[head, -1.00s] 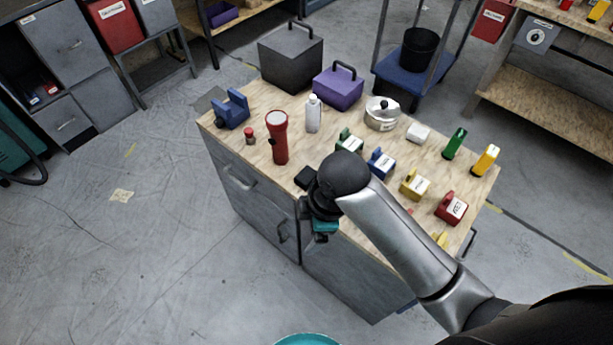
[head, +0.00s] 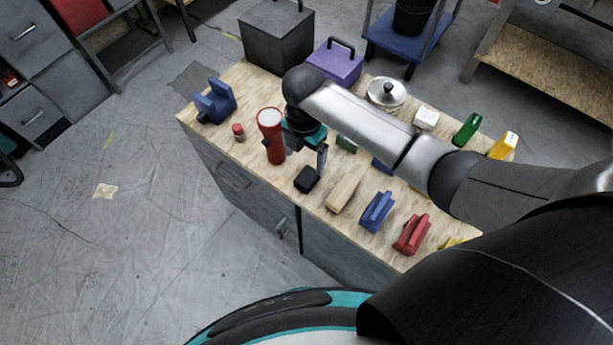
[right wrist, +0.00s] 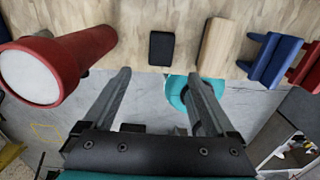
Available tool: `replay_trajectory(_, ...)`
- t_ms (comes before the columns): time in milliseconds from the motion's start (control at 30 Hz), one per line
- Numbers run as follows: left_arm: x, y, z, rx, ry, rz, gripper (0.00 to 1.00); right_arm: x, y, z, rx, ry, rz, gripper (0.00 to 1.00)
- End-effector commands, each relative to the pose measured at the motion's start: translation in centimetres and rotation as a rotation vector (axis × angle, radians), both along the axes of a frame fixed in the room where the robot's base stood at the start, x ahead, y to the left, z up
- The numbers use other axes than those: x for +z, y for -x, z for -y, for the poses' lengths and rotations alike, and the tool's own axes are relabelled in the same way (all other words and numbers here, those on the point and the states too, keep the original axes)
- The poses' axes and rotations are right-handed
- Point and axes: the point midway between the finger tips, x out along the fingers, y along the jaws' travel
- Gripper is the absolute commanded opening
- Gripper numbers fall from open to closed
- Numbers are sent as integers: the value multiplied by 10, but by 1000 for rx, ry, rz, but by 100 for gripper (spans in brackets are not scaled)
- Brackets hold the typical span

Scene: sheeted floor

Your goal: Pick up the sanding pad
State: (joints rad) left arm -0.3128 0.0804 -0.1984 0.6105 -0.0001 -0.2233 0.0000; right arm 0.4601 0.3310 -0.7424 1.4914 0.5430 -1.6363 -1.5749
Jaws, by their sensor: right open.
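A small black block (head: 307,179), which looks like the sanding pad, lies near the front edge of the wooden bench top (head: 262,92). It also shows in the right wrist view (right wrist: 161,48), past the fingertips and roughly midway between their lines. My right gripper (head: 307,152) points down behind the black block, beside the red flashlight. In the right wrist view the right gripper (right wrist: 158,77) has its two fingers wide apart with nothing between them. My forearm hides part of the bench. My left gripper is not in view.
The red flashlight (head: 270,137) stands close on the left. A pale wooden block (head: 343,193), a blue handled tool (head: 377,212) and a red one (head: 412,235) lie to the right. A purple box (head: 336,66) and a silver pot (head: 386,93) are behind.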

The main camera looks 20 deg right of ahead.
Motion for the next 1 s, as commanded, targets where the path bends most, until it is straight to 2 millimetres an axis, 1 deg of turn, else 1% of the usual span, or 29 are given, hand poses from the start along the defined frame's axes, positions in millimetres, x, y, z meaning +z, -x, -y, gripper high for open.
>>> replay_trajectory(33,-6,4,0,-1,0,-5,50,-14,0,0,-1,0,-1,91)
replay_trajectory(100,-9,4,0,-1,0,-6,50,-25,0,0,-2,-1,-1,91)
replay_trajectory(200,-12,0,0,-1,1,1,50,-37,-1,0,-1,-1,2,91)
replay_trajectory(367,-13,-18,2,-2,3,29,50,-45,-1,1,-1,0,1,91)
replay_trajectory(433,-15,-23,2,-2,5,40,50,-52,-1,2,-3,-1,2,91)
replay_trajectory(600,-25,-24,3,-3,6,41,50,-79,-1,7,-3,0,0,91)
replay_trajectory(700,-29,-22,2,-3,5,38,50,-90,-1,7,-1,0,1,91)
replay_trajectory(800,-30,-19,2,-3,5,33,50,-94,-2,7,-1,-1,3,91)
replay_trajectory(1000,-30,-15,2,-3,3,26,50,-94,-2,7,-1,0,4,91)
